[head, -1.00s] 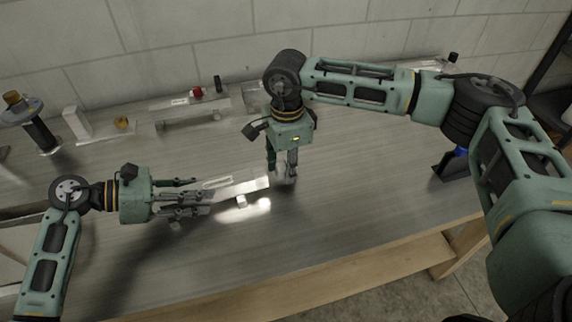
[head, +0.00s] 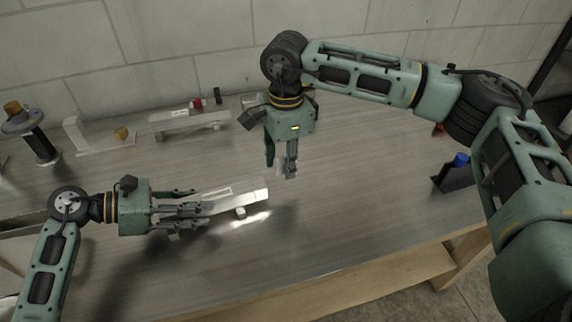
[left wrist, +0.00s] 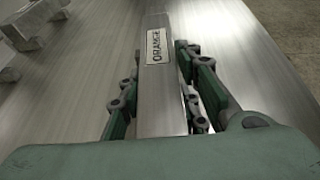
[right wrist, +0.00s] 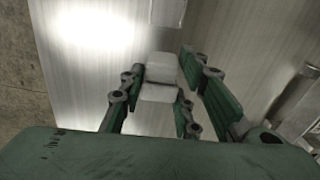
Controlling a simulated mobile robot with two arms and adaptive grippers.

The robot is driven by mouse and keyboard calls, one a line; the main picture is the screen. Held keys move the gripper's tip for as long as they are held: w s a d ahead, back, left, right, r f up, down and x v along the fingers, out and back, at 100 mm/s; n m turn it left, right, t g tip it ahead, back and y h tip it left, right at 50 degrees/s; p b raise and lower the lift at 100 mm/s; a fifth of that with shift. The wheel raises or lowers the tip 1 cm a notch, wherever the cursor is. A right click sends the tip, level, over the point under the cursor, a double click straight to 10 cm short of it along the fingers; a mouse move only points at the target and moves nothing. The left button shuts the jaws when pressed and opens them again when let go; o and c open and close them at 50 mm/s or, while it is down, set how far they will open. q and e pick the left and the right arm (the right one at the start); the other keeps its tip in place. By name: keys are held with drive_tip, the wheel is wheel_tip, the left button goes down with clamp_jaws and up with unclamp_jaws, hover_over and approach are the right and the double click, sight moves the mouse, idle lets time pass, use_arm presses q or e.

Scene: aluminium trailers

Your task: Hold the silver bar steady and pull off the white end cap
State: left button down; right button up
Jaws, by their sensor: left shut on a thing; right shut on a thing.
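The silver bar (head: 235,195) lies low over the bench, its free end pointing right. It also shows in the left wrist view (left wrist: 162,90), with a label reading ORANGE. My left gripper (head: 195,205) is shut on the bar, a finger on each side of it. My right gripper (head: 281,170) is beyond the bar's free end, above the bench. It is shut on the white end cap (right wrist: 160,75), clearest in the right wrist view. The cap is apart from the bar; a gap shows between them. In the head view the fingers mostly hide the cap.
Behind stand another bar on supports (head: 180,120), a white fixture (head: 75,133) and a dark post (head: 40,145). A dark holder with a blue top (head: 455,175) stands at right. The bench front is clear.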

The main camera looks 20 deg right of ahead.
drive_tip(key=shift+r, duration=1.75)
use_arm(q)
drive_tip(key=c, duration=1.2)
unclamp_jaws()
drive_tip(key=v, duration=1.2)
drive_tip(key=shift+f, duration=0.1)
